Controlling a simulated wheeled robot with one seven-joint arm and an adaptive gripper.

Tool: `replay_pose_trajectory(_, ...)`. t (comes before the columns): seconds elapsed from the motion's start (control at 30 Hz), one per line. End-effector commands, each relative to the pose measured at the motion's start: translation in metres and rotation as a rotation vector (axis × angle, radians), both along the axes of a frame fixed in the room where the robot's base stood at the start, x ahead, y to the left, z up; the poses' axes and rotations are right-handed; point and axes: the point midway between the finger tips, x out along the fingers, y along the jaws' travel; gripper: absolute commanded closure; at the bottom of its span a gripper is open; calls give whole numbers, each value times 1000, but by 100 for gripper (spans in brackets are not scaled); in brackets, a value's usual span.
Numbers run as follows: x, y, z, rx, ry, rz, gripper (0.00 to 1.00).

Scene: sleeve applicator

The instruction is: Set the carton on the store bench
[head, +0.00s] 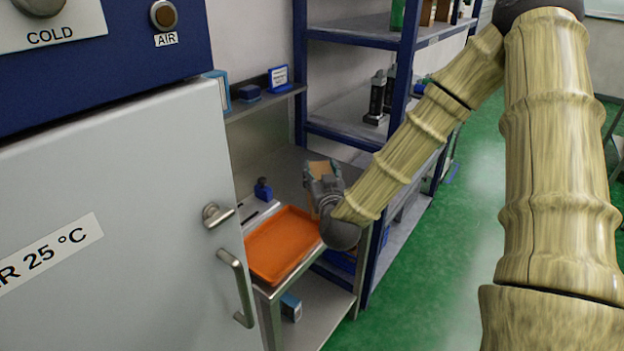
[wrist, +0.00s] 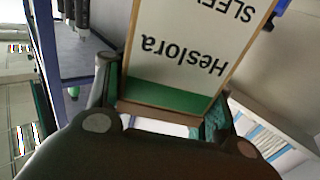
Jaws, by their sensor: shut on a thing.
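The carton is a box with a white face, a green band and the words "Heslora" and "SLEE…" upside down in the wrist view (wrist: 185,45). My gripper (wrist: 160,105) is shut on it, one finger on each side. In the head view my gripper (head: 324,178) is above the right part of the store bench (head: 290,165), near the orange tray. Only a small tan part of the carton (head: 319,168) shows there, the rest hidden by the gripper. I cannot tell whether the carton touches the bench.
An orange tray (head: 283,245) lies on the bench front. A small blue item (head: 263,189) stands behind it. A large grey cabinet door (head: 120,220) with a handle is close on the left. A blue-framed shelf rack (head: 405,100) stands right of the bench. Green floor (head: 440,270) is open at right.

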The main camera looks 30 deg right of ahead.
Motion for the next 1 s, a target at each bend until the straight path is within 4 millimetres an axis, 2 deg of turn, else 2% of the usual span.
replay_pose_trajectory(0.17,23,-13,0,1,0,1,100)
replay_pose_trajectory(0.4,70,-40,-9,0,5,1,100)
replay_pose_trajectory(0.7,116,-77,-16,-1,6,-2,100)
replay_pose_trajectory(0.83,130,-86,-19,-1,6,-1,100)
replay_pose_trajectory(1.0,137,-91,-21,1,7,0,100)
